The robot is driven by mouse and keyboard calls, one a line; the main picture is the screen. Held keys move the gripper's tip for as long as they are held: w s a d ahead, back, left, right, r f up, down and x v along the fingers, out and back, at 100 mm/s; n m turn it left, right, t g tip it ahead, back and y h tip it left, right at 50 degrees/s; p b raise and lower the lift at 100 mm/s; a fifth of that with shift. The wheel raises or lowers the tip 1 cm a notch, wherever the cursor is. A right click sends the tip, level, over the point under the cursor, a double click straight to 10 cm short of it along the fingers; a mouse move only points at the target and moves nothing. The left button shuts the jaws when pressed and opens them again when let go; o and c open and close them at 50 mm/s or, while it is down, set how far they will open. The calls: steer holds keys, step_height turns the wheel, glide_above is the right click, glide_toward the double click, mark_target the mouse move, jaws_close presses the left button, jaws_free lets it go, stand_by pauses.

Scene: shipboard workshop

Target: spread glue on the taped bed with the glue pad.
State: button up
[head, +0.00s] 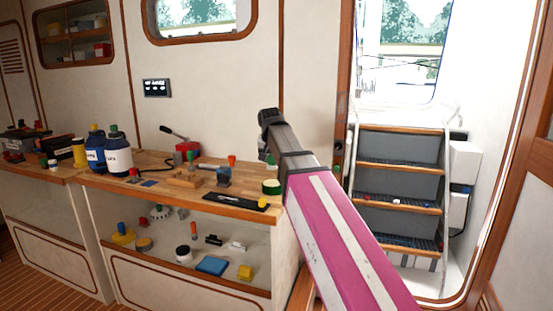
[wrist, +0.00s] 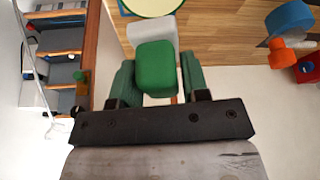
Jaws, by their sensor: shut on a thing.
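My gripper (wrist: 156,80) is shut on the glue pad (wrist: 155,68), which shows in the wrist view as a green block with a pale grey-white part beyond it. Green fingers stand on both sides of it. In the head view my gripper (head: 265,157) hangs above the right end of the workbench, mostly hidden by my arm, and the pad cannot be made out.
A green-rimmed round thing (head: 271,187) stands at the workbench's (head: 110,186) right end, close to my gripper. Steps (head: 397,170) rise at right. The lower shelf holds several items.

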mark_target(272, 165)
steer(key=shift+f, duration=2.75)
steer(key=shift+f, duration=0.55)
steer(key=shift+r, duration=3.55)
steer(key=shift+s, duration=0.1)
